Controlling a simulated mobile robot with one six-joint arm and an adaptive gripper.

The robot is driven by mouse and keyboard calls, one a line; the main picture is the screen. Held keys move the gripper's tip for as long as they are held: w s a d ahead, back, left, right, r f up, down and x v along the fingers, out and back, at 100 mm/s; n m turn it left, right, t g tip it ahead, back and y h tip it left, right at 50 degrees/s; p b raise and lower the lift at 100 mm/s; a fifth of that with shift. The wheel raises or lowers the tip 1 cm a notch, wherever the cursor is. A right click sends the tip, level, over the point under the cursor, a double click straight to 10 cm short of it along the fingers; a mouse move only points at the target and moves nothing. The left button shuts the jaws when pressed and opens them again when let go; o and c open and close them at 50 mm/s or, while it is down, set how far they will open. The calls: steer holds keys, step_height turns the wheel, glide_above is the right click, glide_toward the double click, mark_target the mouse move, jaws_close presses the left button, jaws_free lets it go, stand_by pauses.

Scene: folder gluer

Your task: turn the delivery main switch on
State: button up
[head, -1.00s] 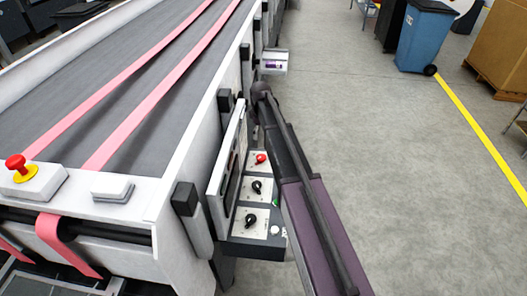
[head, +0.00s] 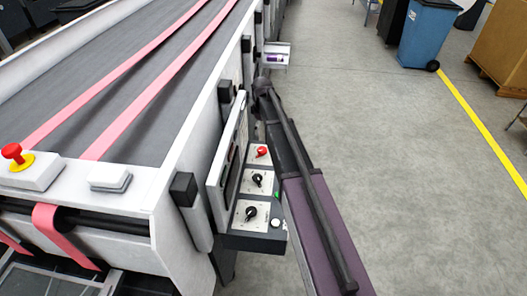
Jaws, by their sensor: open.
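A control box (head: 258,242) sticks out from the side of the machine, near the middle of the head view. Its sloped top carries a red knob (head: 262,151) at the far end and two black rotary switches, a middle one (head: 257,180) and a near one (head: 250,212), on pale plates. I cannot read the labels, so I cannot tell which is the delivery main switch. A small white button and a green one sit at the box's right edge. My arm reaches past the box on its right. My gripper does not show.
A pale upright panel (head: 228,165) stands close along the box's left side. The conveyor bed (head: 110,95) with pink belts fills the left. A red emergency button (head: 12,151) sits on its near corner. Grey floor is open to the right, with a blue bin (head: 428,38) farther back.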

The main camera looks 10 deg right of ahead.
mark_target(262, 150)
steer(key=shift+f+b, duration=5.55)
steer(key=shift+f, duration=0.3)
steer(key=shift+c, duration=0.2)
steer(key=shift+s, duration=0.1)
steer(key=c, duration=1.1)
